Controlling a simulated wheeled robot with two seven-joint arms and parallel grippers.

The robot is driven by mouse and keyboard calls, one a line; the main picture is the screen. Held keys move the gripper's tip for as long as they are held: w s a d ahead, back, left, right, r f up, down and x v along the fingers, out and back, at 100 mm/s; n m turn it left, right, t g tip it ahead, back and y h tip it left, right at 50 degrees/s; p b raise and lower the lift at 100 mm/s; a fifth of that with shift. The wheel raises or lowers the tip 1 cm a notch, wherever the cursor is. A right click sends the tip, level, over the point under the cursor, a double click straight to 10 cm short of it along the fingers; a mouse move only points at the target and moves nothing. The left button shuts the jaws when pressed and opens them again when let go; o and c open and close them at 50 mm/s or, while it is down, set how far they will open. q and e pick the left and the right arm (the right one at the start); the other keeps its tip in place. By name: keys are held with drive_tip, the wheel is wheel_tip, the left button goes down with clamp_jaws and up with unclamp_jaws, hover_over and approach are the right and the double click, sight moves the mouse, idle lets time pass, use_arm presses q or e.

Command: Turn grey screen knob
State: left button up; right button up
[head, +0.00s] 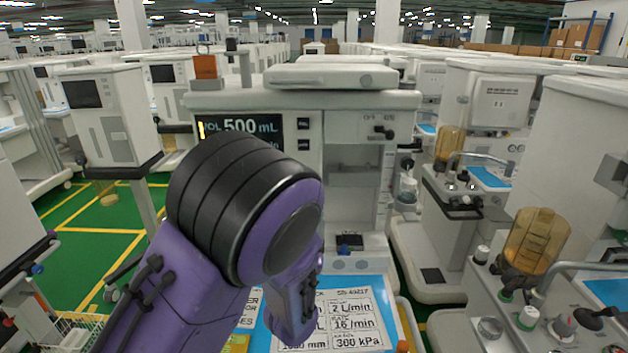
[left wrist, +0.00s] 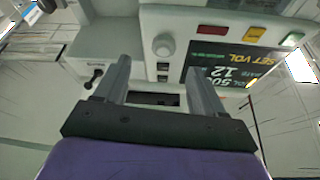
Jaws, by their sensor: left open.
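The grey screen knob (left wrist: 163,46) is round and pale, on the white panel beside the dark screen (left wrist: 228,68) in the left wrist view. My left gripper (left wrist: 158,52) is open, its two fingers pointing at the panel. The knob shows between the fingertips in the picture; I cannot tell whether they reach around it. In the head view, the screen (head: 270,128) reads "VOL 500 mL" and is partly covered by my purple left arm. I cannot make out the knob or the left fingertips there. My right gripper is not in view.
Red, yellow and green buttons (left wrist: 254,35) sit beside the screen. A black switch (left wrist: 95,77) is on the panel left of the fingers. A blue-topped work surface with a label card (head: 350,320) lies below the screen. Another cart with an amber canister (head: 537,240) stands at the right.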

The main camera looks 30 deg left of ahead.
use_arm(q)
drive_tip(key=p+x, duration=0.4)
drive_tip(key=x, duration=0.5)
drive_tip(key=shift+s+a+r, duration=0.15)
drive_tip(key=shift+a+r, duration=0.1)
drive_tip(key=shift+s, duration=0.1)
drive_tip(key=c, duration=1.1)
